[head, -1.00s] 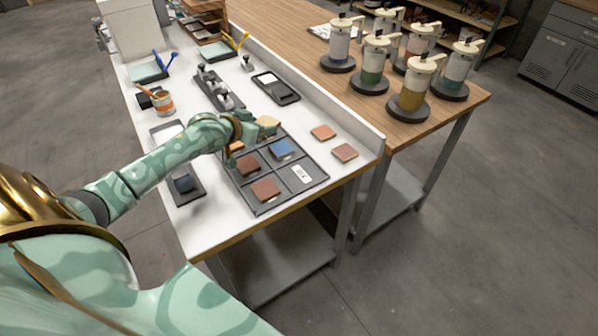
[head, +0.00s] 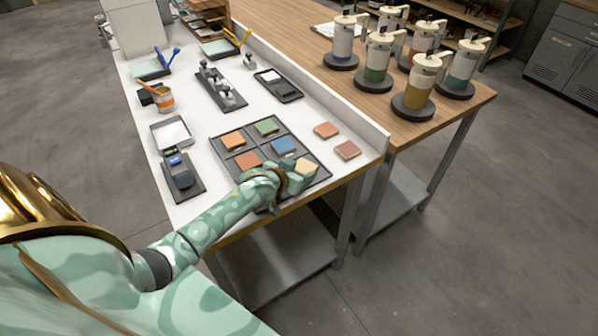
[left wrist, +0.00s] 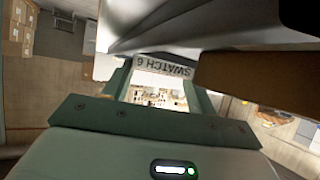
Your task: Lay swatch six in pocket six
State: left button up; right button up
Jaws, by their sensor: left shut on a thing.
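The pale yellow swatch (head: 306,166) is gripped in my left gripper (head: 292,178). Its edge label reads "SWATCH 6" upside down in the left wrist view (left wrist: 163,67). The swatch is over the near right corner pocket of the dark six-pocket tray (head: 214,148); I cannot tell whether it touches the tray. The gripper and swatch cover that pocket. An orange swatch (head: 232,140), a green one (head: 266,126), a brown-orange one (head: 247,161) and a blue one (head: 284,146) lie in other pockets. My arm hides the near left pocket. My right gripper is out of view.
Two reddish swatches (head: 326,130) (head: 347,150) lie on the white bench right of the tray, by its raised edge. A dark device (head: 181,178) and a white-topped box (head: 171,133) stand left of the tray. Several pump canisters (head: 420,82) stand on the wooden table.

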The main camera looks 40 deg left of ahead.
pick_arm(q)
jog(key=o, duration=0.9)
jog(key=shift+o, duration=0.2)
jog(key=shift+s+r, duration=0.15)
jog(key=shift+s, duration=0.05)
jog(key=p+v, duration=0.3)
jog(key=v, duration=0.8)
jog(key=shift+s+r+p, duration=0.2)
jog(key=shift+s+p, duration=0.1)
jog(key=shift+p, duration=0.1)
jog(key=shift+d, duration=0.1)
